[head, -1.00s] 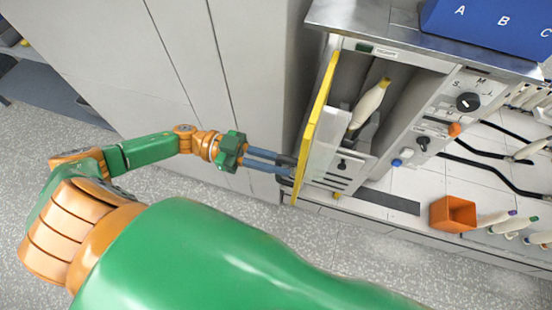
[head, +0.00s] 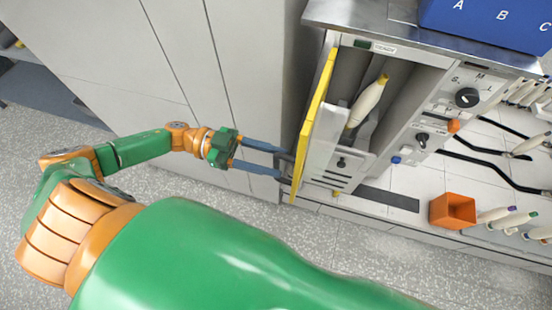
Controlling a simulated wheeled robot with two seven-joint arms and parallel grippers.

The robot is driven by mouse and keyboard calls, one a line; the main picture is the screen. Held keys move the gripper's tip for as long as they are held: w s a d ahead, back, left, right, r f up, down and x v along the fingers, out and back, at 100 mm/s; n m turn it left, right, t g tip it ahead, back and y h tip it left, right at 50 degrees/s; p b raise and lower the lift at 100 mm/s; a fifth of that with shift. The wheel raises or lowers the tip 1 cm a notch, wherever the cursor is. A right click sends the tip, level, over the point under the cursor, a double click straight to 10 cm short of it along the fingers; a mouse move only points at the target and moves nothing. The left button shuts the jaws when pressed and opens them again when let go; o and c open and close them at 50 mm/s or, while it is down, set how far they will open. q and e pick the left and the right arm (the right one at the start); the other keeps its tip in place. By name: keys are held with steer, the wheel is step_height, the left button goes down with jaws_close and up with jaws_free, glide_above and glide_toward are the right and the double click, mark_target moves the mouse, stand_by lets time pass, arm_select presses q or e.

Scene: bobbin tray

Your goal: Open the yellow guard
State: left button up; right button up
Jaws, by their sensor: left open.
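The yellow guard (head: 314,122) stands swung out, edge-on to the head camera, at the left side of the machine's open bay. A white bobbin with a yellow tip (head: 367,102) shows inside the bay. My left gripper (head: 284,168) is open, with its two blue fingers spread apart and pointing right. The fingertips reach to the lower part of the guard's outer side; whether they touch it is hidden. My right gripper does not show.
The machine's panel has black knobs (head: 467,97) and an orange button (head: 454,125). An orange box (head: 453,211) and several bobbins lie at the right. A blue box (head: 490,22) stands on top. Grey cabinet doors (head: 180,60) stand behind my left arm.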

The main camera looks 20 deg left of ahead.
arm_select(q)
steer(key=a, duration=0.2)
steer(key=a+b, duration=0.1)
steer(key=a, duration=0.1)
steer(key=a+b, duration=0.1)
steer(key=a, duration=0.1)
steer(key=shift+s, duration=0.4)
steer(key=shift+d, duration=0.1)
